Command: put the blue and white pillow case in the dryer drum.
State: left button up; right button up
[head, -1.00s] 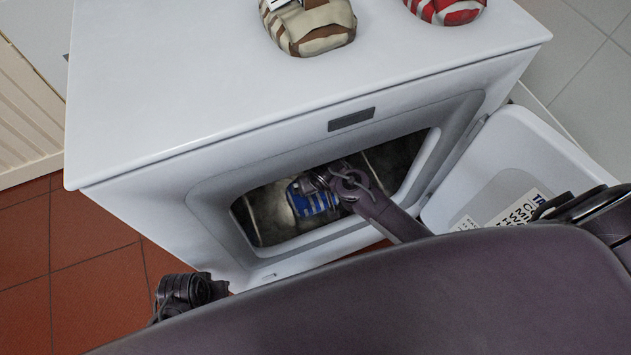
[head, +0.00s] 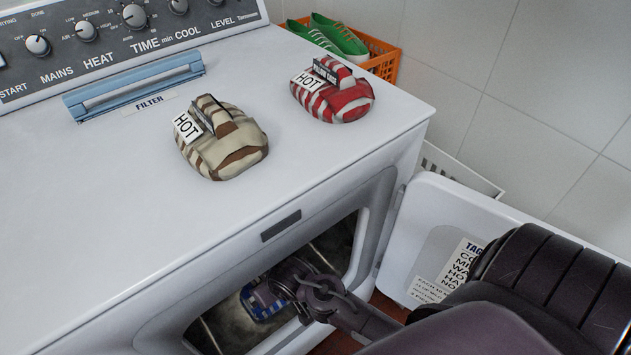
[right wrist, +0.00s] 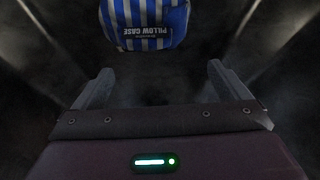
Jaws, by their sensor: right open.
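The blue and white striped pillow case (head: 258,306) lies inside the dryer drum (head: 338,241), partly hidden behind my arm in the head view. In the right wrist view the pillow case (right wrist: 145,24), with a dark "PILLOW CASE" label, lies on the dark drum floor beyond my fingertips. My right gripper (head: 270,292) reaches through the door opening into the drum. In the right wrist view my right gripper (right wrist: 155,76) is open and empty, with a gap between its fingers and the pillow case. My left gripper is out of view.
The dryer top (head: 90,190) holds a brown and cream bundle (head: 232,150) and a red and white bundle (head: 345,103), each tagged HOT. The open dryer door (head: 415,245) stands to the right. An orange crate (head: 384,62) with green shoes is behind.

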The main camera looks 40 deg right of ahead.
jog(key=s+f, duration=0.3)
jog(key=s+d+f+g, duration=0.1)
jog(key=s+f, duration=0.1)
jog(key=f, duration=0.2)
jog(key=s+d+f+g, duration=0.1)
jog(key=s+f, duration=0.2)
jog(key=shift+s+d+f+n+h, duration=0.15)
jog(key=shift+s+f+n+h, duration=0.15)
jog(key=s+d+f+g, duration=0.1)
jog(key=s+f, duration=0.4)
jog(key=s, duration=0.1)
jog(key=shift+s+d+f+g, duration=0.15)
jog(key=shift+s+f+g, duration=0.2)
jog(key=shift+s+g, duration=0.05)
